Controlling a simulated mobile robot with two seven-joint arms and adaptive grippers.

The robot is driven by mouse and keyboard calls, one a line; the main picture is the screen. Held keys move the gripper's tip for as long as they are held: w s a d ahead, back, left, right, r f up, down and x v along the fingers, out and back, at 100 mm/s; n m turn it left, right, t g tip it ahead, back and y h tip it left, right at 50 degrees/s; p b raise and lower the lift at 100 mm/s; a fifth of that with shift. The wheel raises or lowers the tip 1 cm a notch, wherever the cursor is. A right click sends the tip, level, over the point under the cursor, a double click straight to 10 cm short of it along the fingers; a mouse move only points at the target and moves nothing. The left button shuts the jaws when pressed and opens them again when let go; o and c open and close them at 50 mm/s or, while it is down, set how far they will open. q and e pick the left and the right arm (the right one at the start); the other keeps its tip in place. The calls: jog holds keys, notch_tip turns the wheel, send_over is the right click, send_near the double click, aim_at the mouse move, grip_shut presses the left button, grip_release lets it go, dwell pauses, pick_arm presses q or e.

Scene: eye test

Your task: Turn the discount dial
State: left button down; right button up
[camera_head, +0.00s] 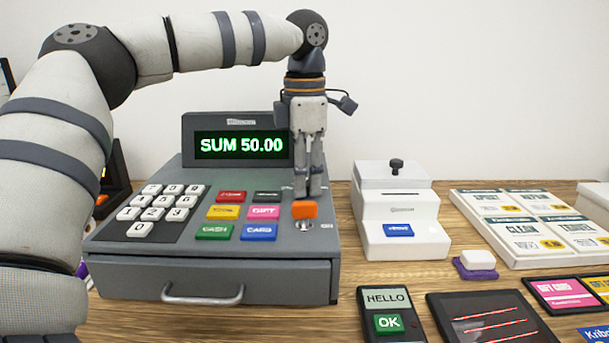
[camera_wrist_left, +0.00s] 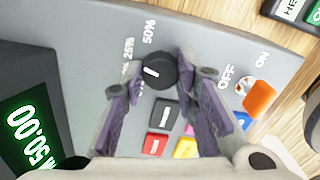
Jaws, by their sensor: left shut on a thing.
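The discount dial (camera_wrist_left: 160,70) is a round black knob with a white mark, on the register's sloping grey top. In the wrist view it sits between the fingertips of my left gripper (camera_wrist_left: 150,82), which is shut on it. The labels 25% and 50% show beside it; other labels are partly hidden by a finger. In the head view my left gripper (camera_head: 309,187) points straight down at the right part of the cash register (camera_head: 210,255), and its fingers hide the dial. The register's screen (camera_head: 240,145) reads SUM 50.00. My right gripper is not in view.
An orange switch (camera_head: 304,210), marked OFF and ON, stands close in front of my left fingers. Coloured keys (camera_head: 264,212) lie to their left. A white card box (camera_head: 405,205), a HELLO/OK terminal (camera_head: 390,315) and a white sign board (camera_head: 530,225) are to the right.

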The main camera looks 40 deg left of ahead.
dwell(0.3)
pick_arm(q)
jog(key=c, duration=1.5)
grip_release()
jog(key=shift+c, duration=0.2)
notch_tip(320, 180, up, 12)
